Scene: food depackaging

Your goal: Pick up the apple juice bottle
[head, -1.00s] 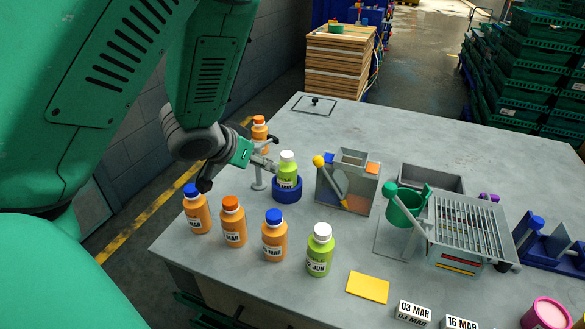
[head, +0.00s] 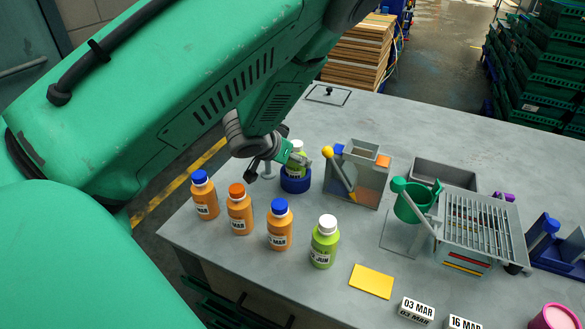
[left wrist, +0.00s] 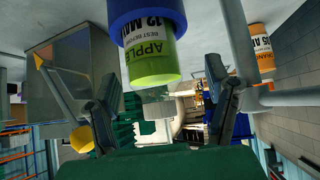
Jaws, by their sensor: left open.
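The apple juice bottle (head: 297,170) is green with a white cap and stands upright in a blue round holder (head: 296,185). In the left wrist view, which looks upside down, the bottle (left wrist: 152,62) shows an "APPLE" label and sits between the spread fingers. My left gripper (head: 283,164) is at the bottle in the head view; the wrist view shows the gripper (left wrist: 163,82) open, with a gap on both sides of the bottle. A second green bottle (head: 324,246) with a white cap stands at the table's front. My right gripper is not in view.
Three orange bottles (head: 240,213) stand in a row in front of my left gripper. A grey box (head: 358,178) with a yellow-knobbed lever stands just right of the holder. A green cup (head: 410,205) and slatted rack (head: 480,225) are further right.

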